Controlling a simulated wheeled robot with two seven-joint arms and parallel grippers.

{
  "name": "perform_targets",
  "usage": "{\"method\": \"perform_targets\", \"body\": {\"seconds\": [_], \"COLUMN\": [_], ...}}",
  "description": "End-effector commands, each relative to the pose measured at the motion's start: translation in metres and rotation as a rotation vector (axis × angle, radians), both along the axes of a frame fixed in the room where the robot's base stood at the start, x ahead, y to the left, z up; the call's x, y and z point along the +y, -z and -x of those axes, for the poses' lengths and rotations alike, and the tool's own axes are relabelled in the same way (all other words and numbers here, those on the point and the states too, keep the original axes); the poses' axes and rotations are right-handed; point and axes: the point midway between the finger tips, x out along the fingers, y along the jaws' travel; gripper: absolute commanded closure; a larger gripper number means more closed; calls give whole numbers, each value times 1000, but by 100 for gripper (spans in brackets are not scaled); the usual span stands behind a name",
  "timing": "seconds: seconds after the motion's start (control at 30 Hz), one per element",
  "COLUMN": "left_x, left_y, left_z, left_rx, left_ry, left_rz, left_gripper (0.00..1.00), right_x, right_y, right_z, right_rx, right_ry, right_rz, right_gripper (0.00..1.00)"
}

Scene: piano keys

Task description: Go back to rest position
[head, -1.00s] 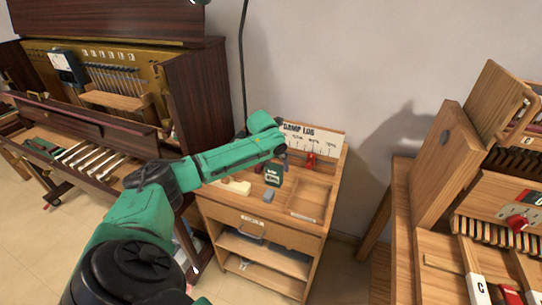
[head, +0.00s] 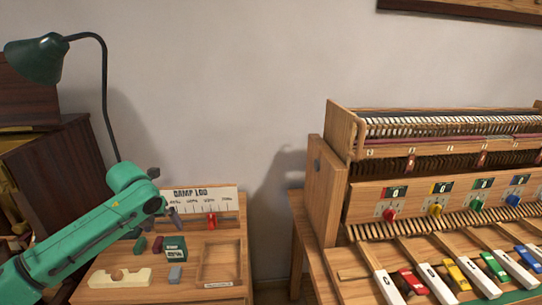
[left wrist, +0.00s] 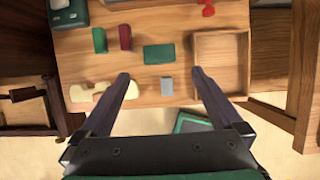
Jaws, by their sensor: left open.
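My left gripper (head: 174,214) is at the end of the green arm coming in from the left in the head view. It hangs above the small wooden cabinet top (head: 190,290), near the DAMP LOG board (head: 205,197). In the left wrist view its two dark fingers (left wrist: 160,76) are spread apart with nothing held. A grey block (left wrist: 167,86) shows between and below them on the cabinet top. My right gripper is in neither view.
The cabinet top holds a green box (head: 175,250), a cream piece (head: 119,278), small red and green blocks, and an open tray (head: 220,262). A lamp (head: 36,60) stands behind left. The key mechanism (head: 440,200) with coloured knobs fills the right.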

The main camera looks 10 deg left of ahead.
Motion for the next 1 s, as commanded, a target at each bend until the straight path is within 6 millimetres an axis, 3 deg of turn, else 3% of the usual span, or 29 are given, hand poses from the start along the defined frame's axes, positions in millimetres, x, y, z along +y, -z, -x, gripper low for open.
{"method": "perform_targets", "body": {"seconds": [0.07, 0.17, 0.3, 0.4, 0.5, 0.63, 0.93, 1.0], "left_x": [-16, -66, -165, -204, -218, -220, -189, -188], "left_y": [14, 54, 119, 139, 149, 157, 166, 187], "left_z": [0, 5, 42, 75, 102, 135, 211, 207], "left_rx": [5, 12, 8, 7, 10, 5, -116, -123], "left_ry": [-24, -142, -557, -925, -1258, -1650, -2476, -2499], "left_rz": [24, 114, 386, 576, 709, 825, 929, 914], "left_gripper": [0, 0, 0, 0, 0, 0, 0, 0], "right_x": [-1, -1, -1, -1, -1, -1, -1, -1], "right_y": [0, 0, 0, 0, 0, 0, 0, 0], "right_z": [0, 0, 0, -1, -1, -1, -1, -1], "right_rx": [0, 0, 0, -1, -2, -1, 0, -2], "right_ry": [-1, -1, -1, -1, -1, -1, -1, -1], "right_rz": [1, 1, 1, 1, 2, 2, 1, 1], "right_gripper": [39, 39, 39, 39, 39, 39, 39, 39]}}
